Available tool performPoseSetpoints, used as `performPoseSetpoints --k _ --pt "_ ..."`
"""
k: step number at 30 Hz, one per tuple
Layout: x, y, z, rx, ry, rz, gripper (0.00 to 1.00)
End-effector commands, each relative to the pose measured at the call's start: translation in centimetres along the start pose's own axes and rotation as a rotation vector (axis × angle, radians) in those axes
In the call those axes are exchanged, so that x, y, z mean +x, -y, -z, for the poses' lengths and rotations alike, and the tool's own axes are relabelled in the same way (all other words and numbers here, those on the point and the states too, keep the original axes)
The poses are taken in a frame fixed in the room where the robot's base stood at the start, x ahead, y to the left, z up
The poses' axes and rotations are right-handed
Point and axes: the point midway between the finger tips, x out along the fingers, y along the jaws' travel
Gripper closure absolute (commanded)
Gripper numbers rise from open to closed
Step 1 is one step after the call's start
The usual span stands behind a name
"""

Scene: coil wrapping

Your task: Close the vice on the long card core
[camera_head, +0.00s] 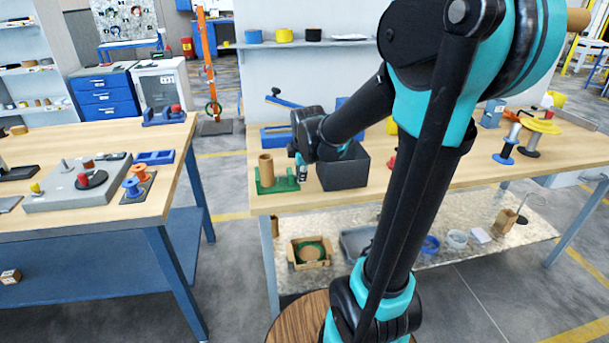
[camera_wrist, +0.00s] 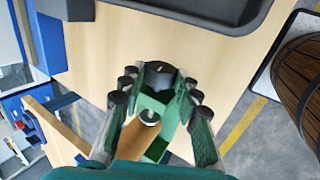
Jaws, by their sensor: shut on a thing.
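The green vice (camera_head: 279,187) stands near the front left corner of the right-hand workbench. The long card core (camera_head: 265,165), a tan tube, stands upright in it. In the wrist view the core (camera_wrist: 134,138) leans across the green vice (camera_wrist: 157,101), its open end towards the middle. My gripper (camera_head: 300,168) is at the vice's right side. In the wrist view my gripper's (camera_wrist: 156,92) fingers lie on both sides of the green vice part and the dark round knob (camera_wrist: 159,72). They are shut on the vice; the exact contact, and any gap between jaw and core, is hard to see.
A dark grey bin (camera_head: 344,170) stands close to the right of my gripper; its rim (camera_wrist: 205,18) shows in the wrist view. A blue tray (camera_head: 277,138) lies behind the vice. The bench's front left edge is close to the vice.

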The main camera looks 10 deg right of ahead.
Motion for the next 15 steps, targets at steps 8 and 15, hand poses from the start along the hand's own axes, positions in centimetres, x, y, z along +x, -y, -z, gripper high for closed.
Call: performPoseSetpoints --k 8,15 --pt "0.05 -0.54 -0.01 0.000 0.000 0.189 0.86" --pt "0.04 -0.50 -0.02 0.000 0.000 0.193 0.87"
